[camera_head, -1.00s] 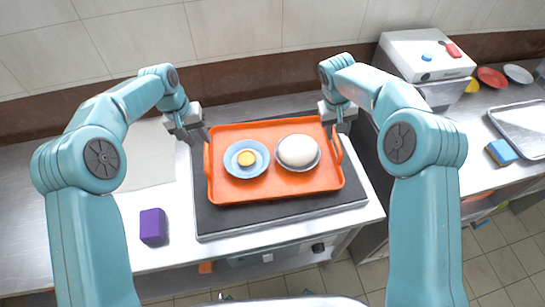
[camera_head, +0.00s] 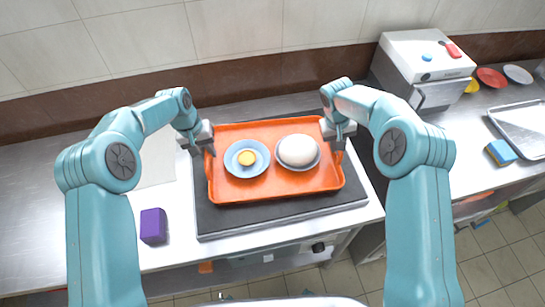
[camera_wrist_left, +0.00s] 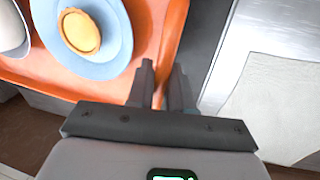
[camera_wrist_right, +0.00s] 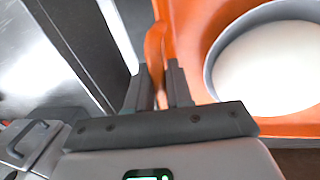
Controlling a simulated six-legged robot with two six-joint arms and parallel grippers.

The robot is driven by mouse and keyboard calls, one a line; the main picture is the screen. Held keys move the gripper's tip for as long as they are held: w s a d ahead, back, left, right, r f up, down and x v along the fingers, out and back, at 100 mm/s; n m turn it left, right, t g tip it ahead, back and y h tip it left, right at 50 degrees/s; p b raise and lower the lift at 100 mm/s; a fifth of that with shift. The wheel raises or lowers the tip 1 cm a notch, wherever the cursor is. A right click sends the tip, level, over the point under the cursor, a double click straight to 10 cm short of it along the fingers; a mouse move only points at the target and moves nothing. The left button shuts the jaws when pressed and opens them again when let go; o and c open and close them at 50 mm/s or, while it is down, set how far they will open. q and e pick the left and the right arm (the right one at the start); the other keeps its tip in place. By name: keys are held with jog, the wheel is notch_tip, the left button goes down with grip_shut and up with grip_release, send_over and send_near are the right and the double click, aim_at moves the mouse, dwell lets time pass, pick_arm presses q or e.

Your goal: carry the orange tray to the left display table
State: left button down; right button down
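The orange tray (camera_head: 270,193) lies flat on a dark slab on the metal counter. On it are a blue plate (camera_head: 232,168) with a small yellow-orange round item (camera_head: 247,158) and a bowl with a white mound (camera_head: 298,150). My left gripper (camera_head: 207,148) is at the tray's left handle; in the left wrist view its fingers (camera_wrist_left: 162,82) sit close on both sides of the orange handle. My right gripper (camera_head: 340,145) is at the right handle; in the right wrist view its fingers (camera_wrist_right: 160,82) close around that handle. Fingertip contact is partly hidden.
A purple block (camera_head: 153,226) stands on the counter left of the dark slab (camera_head: 215,222). A pale sheet (camera_head: 155,160) lies behind the block. At right are a white-topped box (camera_head: 425,55), colored bowls (camera_head: 491,78), a metal tray (camera_head: 520,125) and a blue-yellow sponge (camera_head: 500,152).

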pick_arm(q)
jog(key=shift+r, duration=0.1)
pick_arm(e)
jog(key=shift+r, duration=0.15)
